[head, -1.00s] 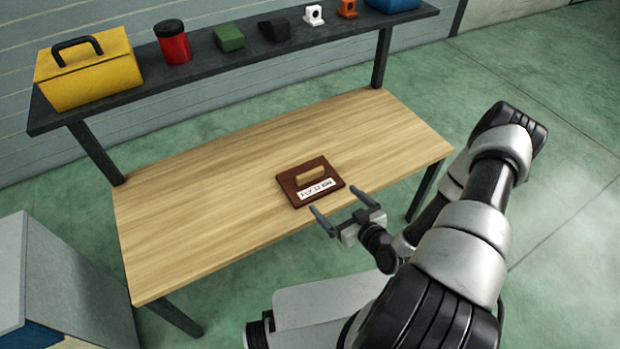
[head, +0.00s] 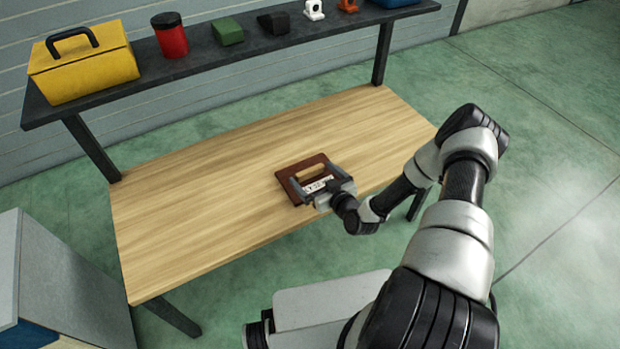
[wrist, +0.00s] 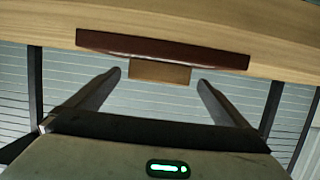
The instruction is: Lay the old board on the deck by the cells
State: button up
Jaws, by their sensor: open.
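The old board is a dark red-brown square plate (head: 290,180) with a light wooden handle and a white label, lying flat on the wooden table near its front edge. My gripper (head: 312,185) is open over the board, its fingers on either side of the handle's line in the head view. In the wrist view the board (wrist: 150,46) shows edge-on and the handle block (wrist: 160,72) stands between and just beyond the open fingertips (wrist: 160,78). The gripper partly covers the label. I see no deck or cells that I can name for sure.
The table (head: 200,230) is otherwise bare. A raised dark shelf behind it (head: 150,60) holds a yellow toolbox (head: 85,75), a red canister (head: 170,38) and several small parts. A grey box-like unit (head: 60,285) stands at lower left.

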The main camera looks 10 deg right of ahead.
aim_at(312, 172)
jog(key=x, duration=0.3)
jog(key=shift+w, duration=0.25)
jog(key=shift+c, duration=0.3)
jog(key=c, duration=1.5)
